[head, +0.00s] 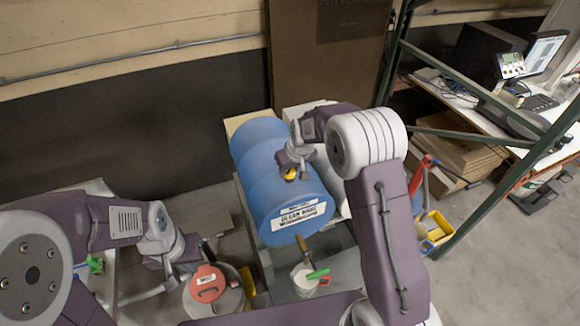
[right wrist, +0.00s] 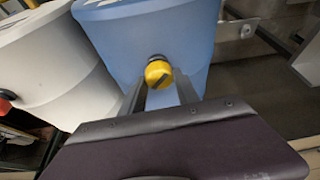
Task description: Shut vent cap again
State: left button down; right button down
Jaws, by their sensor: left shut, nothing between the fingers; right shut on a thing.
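The blue drum (head: 258,170) lies on its side on a rack, with a white label on its front end. The yellow vent cap (head: 290,174) sits on the drum's upper side, and it shows in the right wrist view (right wrist: 158,72) with a dark bar across it. My right gripper (head: 291,168) is shut on the yellow cap, one finger on each side, at the blue drum (right wrist: 150,35). Whether the cap is fully seated I cannot tell. My left gripper (head: 172,282) is shut and empty, low at the left, beside a grey can with a red lid (head: 207,284).
A white drum (right wrist: 40,60) lies beside the blue one, with a red part at its edge. Below the blue drum's brass tap (head: 303,246) stands a white cup (head: 304,283) with a green-handled tool (head: 317,274). A green rack post (head: 480,205) stands at the right.

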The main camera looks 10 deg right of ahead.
jog(key=shift+a+f+m+h, duration=0.15)
jog(key=shift+m+h, duration=0.25)
jog(key=shift+m, duration=0.5)
jog(key=shift+f+m+b, duration=0.1)
jog(key=shift+m+b, duration=0.4)
jog(key=shift+b, duration=0.05)
jog(key=m+h+b, duration=0.1)
jog(key=m+b, duration=0.2)
jog(key=shift+f+h, duration=0.1)
jog(key=shift+h, duration=0.3)
jog(key=shift+r+m+g+h+b, duration=0.1)
jog(key=shift+m+g+h+b, duration=0.15)
jog(key=shift+m+b, duration=0.55)
jog(key=shift+r+m+g+h+b, duration=0.15)
jog(key=shift+m+h+b, duration=0.15)
jog(key=shift+m, duration=0.8)
jog(key=shift+s, duration=0.1)
jog(key=c, duration=0.9)
grip_release()
jog(key=shift+a, duration=0.1)
jog(key=shift+r, duration=0.1)
